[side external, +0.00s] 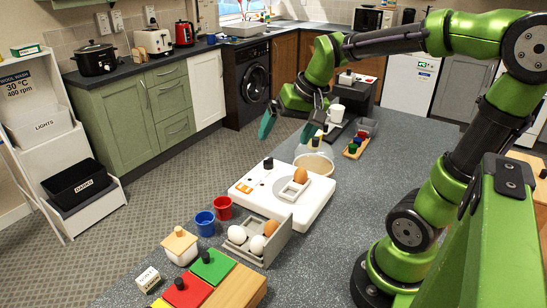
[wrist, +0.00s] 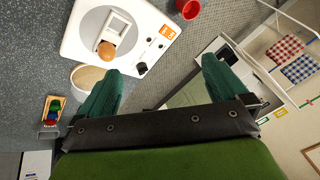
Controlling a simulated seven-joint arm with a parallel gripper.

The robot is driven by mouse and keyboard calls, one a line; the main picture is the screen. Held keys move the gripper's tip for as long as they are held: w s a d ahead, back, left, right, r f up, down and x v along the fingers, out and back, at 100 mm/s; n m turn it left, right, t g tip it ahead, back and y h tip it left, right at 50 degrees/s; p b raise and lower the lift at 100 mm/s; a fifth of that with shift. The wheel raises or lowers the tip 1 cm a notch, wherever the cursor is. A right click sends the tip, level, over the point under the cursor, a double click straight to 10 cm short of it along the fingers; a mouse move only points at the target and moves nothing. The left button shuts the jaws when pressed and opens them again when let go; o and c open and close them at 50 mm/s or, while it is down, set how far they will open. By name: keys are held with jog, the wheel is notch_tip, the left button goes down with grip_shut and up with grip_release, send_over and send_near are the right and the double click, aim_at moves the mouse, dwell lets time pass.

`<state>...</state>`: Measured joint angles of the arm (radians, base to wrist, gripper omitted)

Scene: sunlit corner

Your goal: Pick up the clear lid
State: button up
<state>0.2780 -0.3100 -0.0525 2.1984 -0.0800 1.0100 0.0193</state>
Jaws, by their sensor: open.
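The clear lid (side external: 316,160) appears as a pale, see-through round shape on the grey worktop, at the far edge of a white egg cooker (side external: 262,197). In the wrist view the lid (wrist: 87,76) lies beside the cooker, partly hidden behind the left finger. My gripper (side external: 288,128) is open and empty, with green fingers pointing down, above and to the left of the lid in the side view. In the wrist view my gripper (wrist: 160,72) has its fingers wide apart with nothing between them. A brown egg (side external: 300,174) sits in a white square holder on the cooker.
A grey tray (side external: 278,241) with several eggs stands in front of the cooker. Red (side external: 223,207) and blue (side external: 205,223) cups stand left of it. Worktop right of the cooker is clear.

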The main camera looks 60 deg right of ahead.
jog(key=s+a+n+t+y, duration=0.1)
jog(key=s+a+n, duration=0.2)
jog(key=s+a, duration=0.2)
jog(key=a, duration=0.3)
jog(key=shift+s+a+f+t, duration=0.2)
jog(key=shift+s+a+t, duration=0.2)
jog(key=shift+s+a+r+n+t+y, duration=0.15)
jog(key=shift+s+a+r+n, duration=0.1)
jog(key=shift+a, duration=0.2)
jog(key=shift+s+a+r+n+t+y, duration=0.15)
jog(key=shift+s+a+r+n, duration=0.1)
jog(key=shift+a, duration=0.15)
jog(key=shift+c, duration=1)
jog(key=shift+a+r, duration=0.1)
jog(key=shift+a, duration=0.05)
jog(key=shift+c, duration=1.4)
jog(key=c, duration=0.3)
jog(key=shift+c, duration=0.2)
